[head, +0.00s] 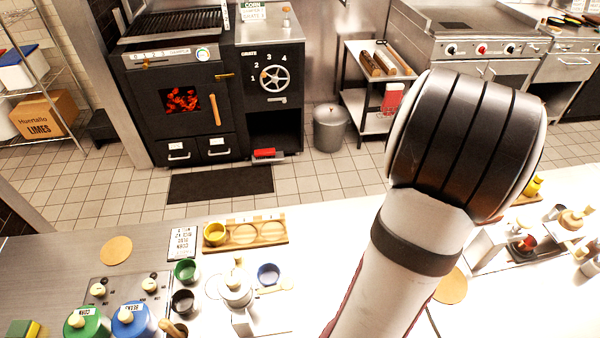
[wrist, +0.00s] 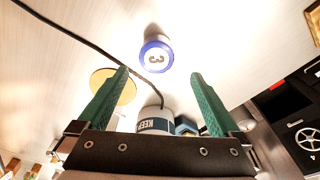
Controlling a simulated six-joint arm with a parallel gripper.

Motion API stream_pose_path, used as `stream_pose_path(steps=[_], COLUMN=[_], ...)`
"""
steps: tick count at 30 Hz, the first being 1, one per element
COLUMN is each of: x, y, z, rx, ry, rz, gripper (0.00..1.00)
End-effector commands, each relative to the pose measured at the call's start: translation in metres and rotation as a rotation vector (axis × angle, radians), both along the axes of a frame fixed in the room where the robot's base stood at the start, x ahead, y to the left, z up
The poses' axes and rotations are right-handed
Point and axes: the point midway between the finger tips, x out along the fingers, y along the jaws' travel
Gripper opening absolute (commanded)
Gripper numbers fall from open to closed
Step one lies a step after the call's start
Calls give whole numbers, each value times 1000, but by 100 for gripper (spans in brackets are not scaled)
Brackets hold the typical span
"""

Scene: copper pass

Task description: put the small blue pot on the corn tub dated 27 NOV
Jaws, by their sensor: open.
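A small blue pot (head: 268,273) stands on the counter right of the white lidded jar. A green tub labelled CORN (head: 82,322) sits at the lower left, beside a blue tub labelled BEANS (head: 130,319). No date is legible on the corn tub. My gripper (wrist: 160,73) is open in the wrist view, its green fingers apart. In the head view the gripper is hidden by my arm.
A green pot (head: 186,270) and a dark pot (head: 182,300) stand near the blue one. A card (head: 182,243) has upside-down writing. A white labelled container (wrist: 154,120) shows between the fingers.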

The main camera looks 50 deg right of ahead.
Motion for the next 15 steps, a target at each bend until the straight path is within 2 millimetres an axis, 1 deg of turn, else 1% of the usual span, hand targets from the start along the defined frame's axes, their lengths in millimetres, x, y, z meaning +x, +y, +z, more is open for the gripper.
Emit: stream_pose_path(steps=[1, 3, 7, 11, 12, 15], x=[0, -1, -2, -6, -6, -6], y=[0, -2, -1, 3, 1, 0], z=[-11, -21, -34, -61, -68, -79], rx=[5, 3, 2, 4, 3, 1], ry=[1, 0, 1, -1, 1, 0], rz=[0, 1, 1, 2, 3, 2], gripper=[100, 100, 100, 100, 100, 100])
